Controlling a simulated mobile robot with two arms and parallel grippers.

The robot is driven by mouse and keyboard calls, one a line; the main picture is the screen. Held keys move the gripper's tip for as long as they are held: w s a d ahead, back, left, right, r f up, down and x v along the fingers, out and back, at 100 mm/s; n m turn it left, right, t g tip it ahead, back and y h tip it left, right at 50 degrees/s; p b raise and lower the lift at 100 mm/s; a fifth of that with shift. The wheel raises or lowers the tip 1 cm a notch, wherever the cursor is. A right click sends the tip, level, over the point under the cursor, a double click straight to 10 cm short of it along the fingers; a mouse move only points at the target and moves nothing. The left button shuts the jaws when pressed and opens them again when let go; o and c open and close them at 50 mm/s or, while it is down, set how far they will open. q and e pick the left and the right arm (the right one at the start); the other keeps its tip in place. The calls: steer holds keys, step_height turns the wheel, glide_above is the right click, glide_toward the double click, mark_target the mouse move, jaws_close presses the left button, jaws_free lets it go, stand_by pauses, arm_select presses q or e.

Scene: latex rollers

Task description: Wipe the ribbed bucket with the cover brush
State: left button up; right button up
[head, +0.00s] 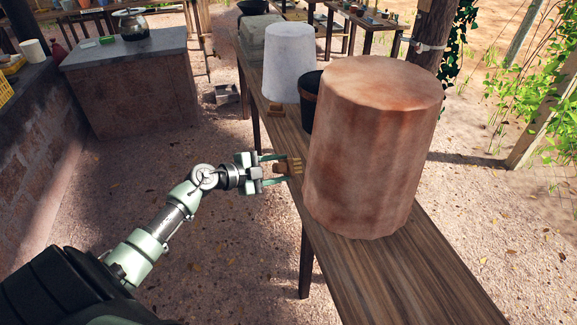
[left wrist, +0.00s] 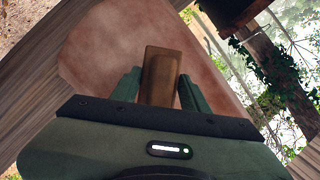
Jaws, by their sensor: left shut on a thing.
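My left gripper (head: 284,169) is shut on a small wooden block-like piece, likely the cover brush (head: 294,165). In the left wrist view the brush (left wrist: 161,75) stands out between the two green fingers; no bristles can be made out. The gripper is beside the left side of a large reddish-brown cylinder (head: 372,150) on the wooden bench; I cannot tell whether the brush touches it. Behind the cylinder are a dark bucket (head: 308,100), partly hidden, and a pale tapered bucket (head: 288,62). Ribs are not clear on any of them. My right gripper is not in view.
The long wooden bench (head: 400,275) runs from front right to the back. A stone counter (head: 125,50) stands at the back left. A wooden post (head: 430,35) rises behind the cylinder. Gravel floor on the left is clear.

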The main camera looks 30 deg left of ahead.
arm_select(q)
steer(key=shift+s+a+r, duration=0.1)
steer(key=shift+s+a, duration=0.2)
steer(key=shift+s, duration=0.05)
steer(key=shift+s+a+r, duration=0.1)
steer(key=shift+s+a, duration=0.85)
steer(key=shift+s, duration=0.2)
